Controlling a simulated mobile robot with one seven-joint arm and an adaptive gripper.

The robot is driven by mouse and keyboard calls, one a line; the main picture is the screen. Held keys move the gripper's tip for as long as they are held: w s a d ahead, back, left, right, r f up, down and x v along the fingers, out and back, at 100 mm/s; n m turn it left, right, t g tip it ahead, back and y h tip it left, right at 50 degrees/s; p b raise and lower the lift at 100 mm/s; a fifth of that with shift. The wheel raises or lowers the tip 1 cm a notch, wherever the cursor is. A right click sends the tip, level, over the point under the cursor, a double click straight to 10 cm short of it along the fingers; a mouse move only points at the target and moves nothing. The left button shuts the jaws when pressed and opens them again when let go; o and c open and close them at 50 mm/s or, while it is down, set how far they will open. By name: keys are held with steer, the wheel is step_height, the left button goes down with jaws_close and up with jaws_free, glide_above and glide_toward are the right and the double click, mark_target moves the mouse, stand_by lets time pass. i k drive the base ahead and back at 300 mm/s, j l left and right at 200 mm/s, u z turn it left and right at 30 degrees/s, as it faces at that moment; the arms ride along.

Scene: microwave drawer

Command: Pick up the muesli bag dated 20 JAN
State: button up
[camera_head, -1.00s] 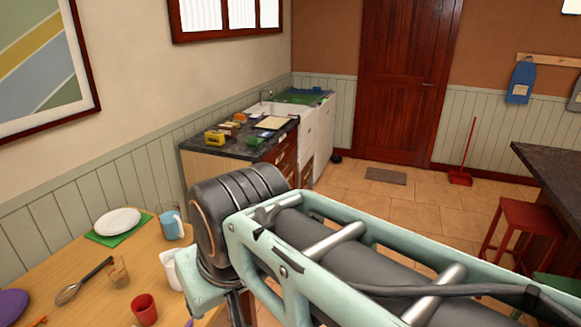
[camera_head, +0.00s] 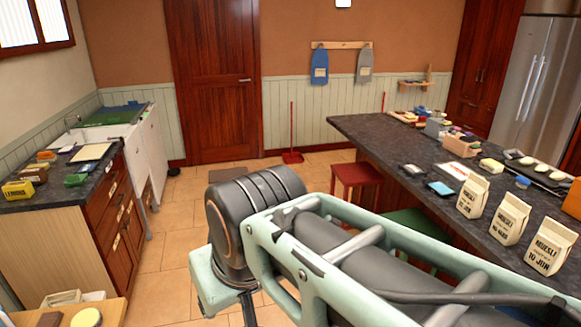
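Three cream muesli bags with dark print stand upright in a row on the dark island counter at the right. The far-left muesli bag (camera_head: 473,196) has a date too small to read surely. The print on the middle muesli bag (camera_head: 508,222) is also unclear. The near-right muesli bag (camera_head: 550,245) seems to read 10 JUN. I cannot tell for sure which bag is dated 20 JAN. My arm crosses the lower middle of the view, in front of the island. My gripper is out of view.
The island counter (camera_head: 385,137) also holds several small items and a tray behind the bags. A red stool (camera_head: 357,180) and a green stool (camera_head: 415,222) stand beside it. Tiled floor (camera_head: 180,250) is open between the island and the left counter (camera_head: 100,180).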

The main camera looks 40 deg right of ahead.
mark_target(473, 195)
steer(key=z, duration=2.4)
steer(key=i+j+z, duration=0.1)
steer(key=z, duration=0.25)
steer(key=j+z, duration=0.2)
steer(key=z, duration=0.15)
steer(key=i+j+z, duration=0.2)
steer(key=j, duration=0.3)
steer(key=j+z, duration=0.15)
steer(key=j, duration=0.35)
steer(key=i+j+z, duration=0.2)
steer(key=j, duration=1.85)
steer(key=i+z, duration=0.05)
